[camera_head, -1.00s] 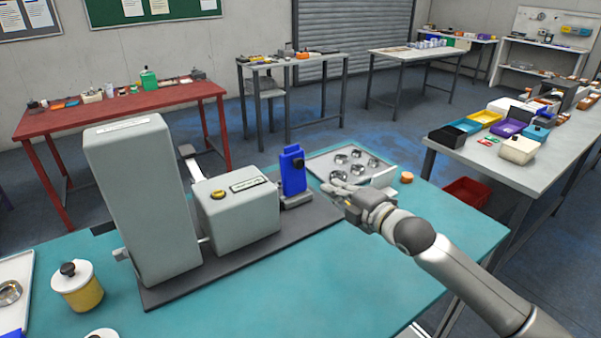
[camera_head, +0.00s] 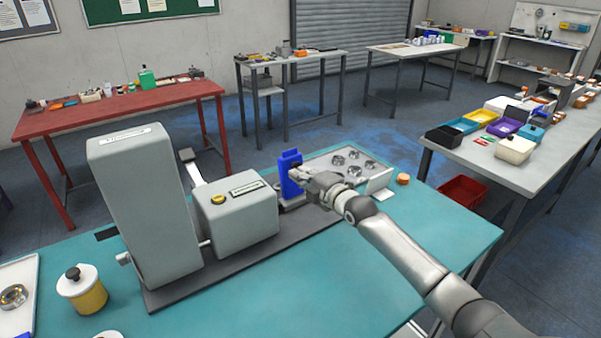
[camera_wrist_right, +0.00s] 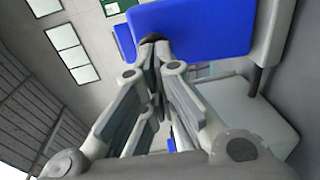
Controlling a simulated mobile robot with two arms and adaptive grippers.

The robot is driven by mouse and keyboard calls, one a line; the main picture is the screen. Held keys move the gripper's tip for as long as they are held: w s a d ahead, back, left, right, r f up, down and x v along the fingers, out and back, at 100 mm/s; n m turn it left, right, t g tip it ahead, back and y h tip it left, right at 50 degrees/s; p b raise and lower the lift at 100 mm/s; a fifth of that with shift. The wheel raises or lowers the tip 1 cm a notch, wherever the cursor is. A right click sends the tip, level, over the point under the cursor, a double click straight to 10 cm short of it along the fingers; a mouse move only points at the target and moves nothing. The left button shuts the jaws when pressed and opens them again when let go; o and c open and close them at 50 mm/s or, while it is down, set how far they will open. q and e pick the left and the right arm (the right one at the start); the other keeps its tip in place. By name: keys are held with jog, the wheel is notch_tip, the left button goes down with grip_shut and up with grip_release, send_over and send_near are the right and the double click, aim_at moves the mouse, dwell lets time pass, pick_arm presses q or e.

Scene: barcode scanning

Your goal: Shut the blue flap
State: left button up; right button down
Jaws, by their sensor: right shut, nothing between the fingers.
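The blue flap (camera_head: 290,178) stands upright at the right end of the grey machine (camera_head: 236,213) on the teal table. My right gripper (camera_head: 297,176) is shut and empty, with its fingertips at the flap's right face, over its dark knob. In the right wrist view the closed fingertips (camera_wrist_right: 154,45) meet the blue flap (camera_wrist_right: 195,28) at the dark knob, and the fingers hide most of that knob. I cannot tell whether they press on it. My left gripper is not in view.
A tray of metal rings (camera_head: 352,160) lies behind my right gripper, with a small orange piece (camera_head: 403,179) near it. A tall grey column (camera_head: 145,205) stands left of the machine. A yellow jar (camera_head: 84,290) is at front left. The table's front right is clear.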

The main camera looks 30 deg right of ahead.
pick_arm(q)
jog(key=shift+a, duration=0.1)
pick_arm(e)
jog(key=shift+w, duration=0.15)
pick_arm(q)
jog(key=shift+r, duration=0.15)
pick_arm(e)
jog(key=shift+w+r, duration=0.1)
